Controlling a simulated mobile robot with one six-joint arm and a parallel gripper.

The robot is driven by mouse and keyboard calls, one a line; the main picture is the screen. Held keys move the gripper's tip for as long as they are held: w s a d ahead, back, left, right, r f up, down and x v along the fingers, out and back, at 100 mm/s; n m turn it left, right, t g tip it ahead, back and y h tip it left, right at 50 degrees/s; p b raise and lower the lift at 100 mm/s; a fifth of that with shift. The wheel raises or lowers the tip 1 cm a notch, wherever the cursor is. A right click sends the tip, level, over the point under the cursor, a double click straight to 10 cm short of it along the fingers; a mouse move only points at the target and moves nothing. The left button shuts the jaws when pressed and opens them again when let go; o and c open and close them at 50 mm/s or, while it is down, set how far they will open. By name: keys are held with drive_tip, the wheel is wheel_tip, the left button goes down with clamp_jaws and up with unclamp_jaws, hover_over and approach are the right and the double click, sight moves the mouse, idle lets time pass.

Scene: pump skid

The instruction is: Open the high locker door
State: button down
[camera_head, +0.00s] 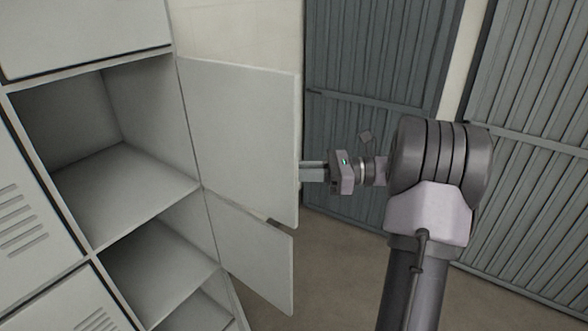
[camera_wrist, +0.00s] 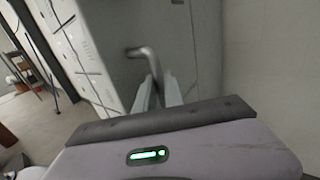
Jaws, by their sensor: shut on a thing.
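The locker door (camera_head: 240,140) stands swung wide open on the right side of an empty upper compartment (camera_head: 130,190) in the head view. My gripper (camera_head: 305,172) is at the door's free edge, with its fingertips partly hidden behind the door. In the wrist view a bent metal handle (camera_wrist: 144,55) sticks out from the door's face (camera_wrist: 175,50). The fingers (camera_wrist: 158,95) are closed on the handle's lower end. The handle itself is hidden in the head view.
A lower locker door (camera_head: 250,250) also stands open beneath it. Closed locker doors (camera_head: 85,30) lie above and to the left. Grey ribbed panels (camera_head: 375,80) stand behind my arm. The floor (camera_head: 345,260) below the gripper is clear. A plant pot (camera_wrist: 36,85) shows far left in the wrist view.

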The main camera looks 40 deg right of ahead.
idle(0.3)
drive_tip(key=c, duration=1.8)
unclamp_jaws()
drive_tip(key=shift+o, duration=0.4)
drive_tip(key=shift+w+a, duration=0.1)
drive_tip(key=p+v, duration=0.4)
drive_tip(key=v, duration=1.3)
drive_tip(key=shift+d+p, duration=0.2)
drive_tip(key=shift+p, duration=0.2)
